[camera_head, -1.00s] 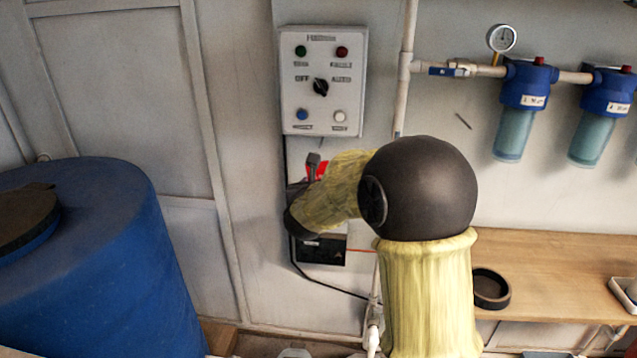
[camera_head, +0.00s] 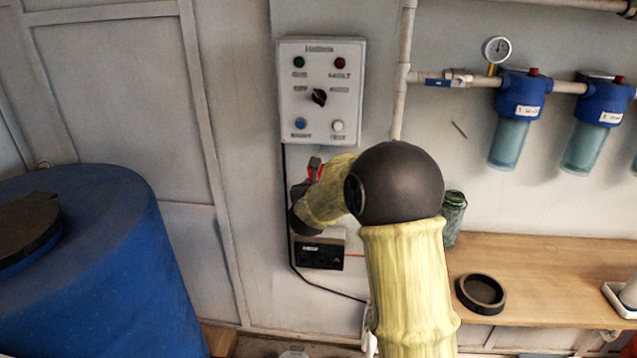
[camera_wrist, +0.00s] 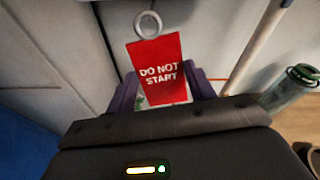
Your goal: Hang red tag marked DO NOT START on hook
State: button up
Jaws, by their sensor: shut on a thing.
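The red tag (camera_wrist: 158,70), lettered DO NOT START in white, stands upright in the wrist view with a pale ring (camera_wrist: 148,24) at its top. My gripper (camera_wrist: 164,92) is shut on its lower part, with a purple finger on each side. In the head view, my gripper (camera_head: 315,169) is just below the grey control box (camera_head: 321,115), and a little red of the tag shows there. My arm hides part of the wall. I cannot make out a hook clearly in either view.
A blue barrel (camera_head: 110,260) stands at left. A black box (camera_head: 320,254) with a cable is on the wall below my gripper. A wooden bench (camera_head: 550,270) at right holds a black ring (camera_head: 481,293) and a green-lidded jar (camera_head: 453,218). Blue filters (camera_head: 522,100) hang above it.

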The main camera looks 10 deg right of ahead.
jog(key=shift+r+p+x, duration=0.25)
jog(key=shift+p+x, duration=0.45)
jog(key=shift+x, duration=0.45)
jog(key=shift+w+p, duration=0.4)
jog(key=shift+w, duration=0.15)
jog(key=shift+w+d+f+b, duration=0.3)
jog(key=shift+w+f+b, duration=0.05)
jog(key=shift+w+b, duration=0.15)
jog(key=shift+w+d+f+b, duration=0.25)
jog(key=shift+w+f+b, duration=0.15)
jog(key=shift+w, duration=0.15)
jog(key=shift+w+r, duration=0.1)
jog(key=o, duration=1)
jog(key=shift+o, duration=0.2)
